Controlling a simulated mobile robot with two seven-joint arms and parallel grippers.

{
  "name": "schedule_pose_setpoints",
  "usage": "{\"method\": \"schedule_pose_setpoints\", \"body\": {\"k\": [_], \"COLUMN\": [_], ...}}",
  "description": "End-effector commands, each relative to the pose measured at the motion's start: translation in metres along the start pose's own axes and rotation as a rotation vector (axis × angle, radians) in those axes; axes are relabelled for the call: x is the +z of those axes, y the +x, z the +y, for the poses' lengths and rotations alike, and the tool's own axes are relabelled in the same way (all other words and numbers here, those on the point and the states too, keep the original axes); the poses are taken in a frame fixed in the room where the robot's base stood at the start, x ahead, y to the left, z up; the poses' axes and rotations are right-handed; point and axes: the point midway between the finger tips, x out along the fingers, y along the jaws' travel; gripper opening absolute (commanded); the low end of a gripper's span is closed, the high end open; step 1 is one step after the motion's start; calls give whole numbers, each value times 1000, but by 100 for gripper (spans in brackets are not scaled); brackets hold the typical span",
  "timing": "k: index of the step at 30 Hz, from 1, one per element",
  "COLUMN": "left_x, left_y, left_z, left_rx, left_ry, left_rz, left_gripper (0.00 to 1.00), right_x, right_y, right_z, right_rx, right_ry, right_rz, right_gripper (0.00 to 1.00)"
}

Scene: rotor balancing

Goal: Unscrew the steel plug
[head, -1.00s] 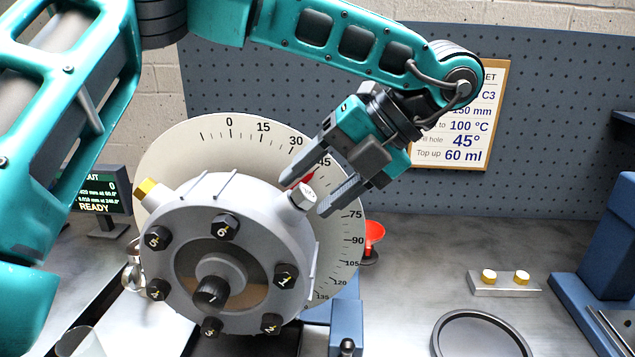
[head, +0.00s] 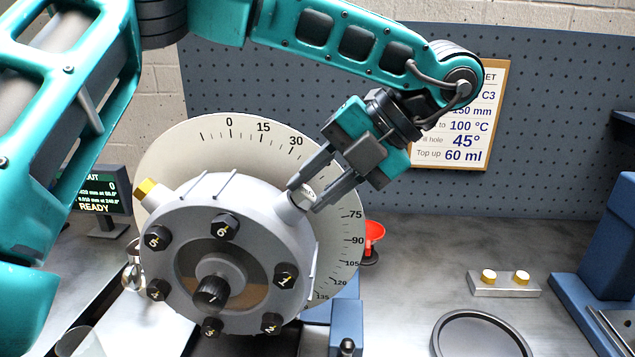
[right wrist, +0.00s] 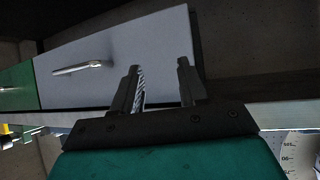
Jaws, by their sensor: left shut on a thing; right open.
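The steel plug (head: 304,196) sits on the upper right rim of the grey rotor housing (head: 200,197), near the 45 degree side of the dial (head: 190,140). My left gripper (head: 305,194) is shut on the plug, one finger on each side of it. The fingers hide part of the plug. A brass plug (head: 146,188) sits on the housing's upper left rim. My right gripper (right wrist: 160,80) is open in the right wrist view, with nothing between its fingers.
A small block with two brass caps (head: 503,284) and a round dark tray (head: 482,335) lie on the bench at right. A display (head: 103,192) stands at left. A drawer front (right wrist: 120,58) is ahead of my right gripper.

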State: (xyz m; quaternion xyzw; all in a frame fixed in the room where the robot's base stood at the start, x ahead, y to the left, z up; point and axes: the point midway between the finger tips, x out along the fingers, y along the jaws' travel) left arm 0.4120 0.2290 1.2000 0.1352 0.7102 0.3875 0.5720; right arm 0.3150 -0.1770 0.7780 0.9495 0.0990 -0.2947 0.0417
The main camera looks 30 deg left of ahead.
Motion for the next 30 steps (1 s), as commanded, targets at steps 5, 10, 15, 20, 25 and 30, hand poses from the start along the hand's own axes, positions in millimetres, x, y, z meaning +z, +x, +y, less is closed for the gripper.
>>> {"method": "schedule_pose_setpoints", "body": {"k": [5, 10, 15, 20, 25, 30], "left_x": [0, 0, 0, 0, 0, 0], "left_y": [0, 2, 2, 2, 2, 2], "left_z": [0, -2, -3, -3, -4, -4], "left_rx": [0, -1, -2, -2, -3, -4], "left_ry": [-25, -240, -500, -752, -1028, -1314], "left_rz": [0, -1, -2, -3, -4, -4], "left_gripper": [0, 0, 0, 0, 0, 0], "right_x": [2, 10, 20, 31, 45, 60], "right_y": [1, 7, 14, 22, 31, 41], "right_z": [0, 0, 0, 0, -1, -1], "right_rx": [0, 0, 0, 0, 0, 0], "right_ry": [0, 0, 0, 0, 0, 0], "right_rz": [0, 0, 0, 0, -1, -3], "right_gripper": [43, 43, 43, 43, 43, 43]}}
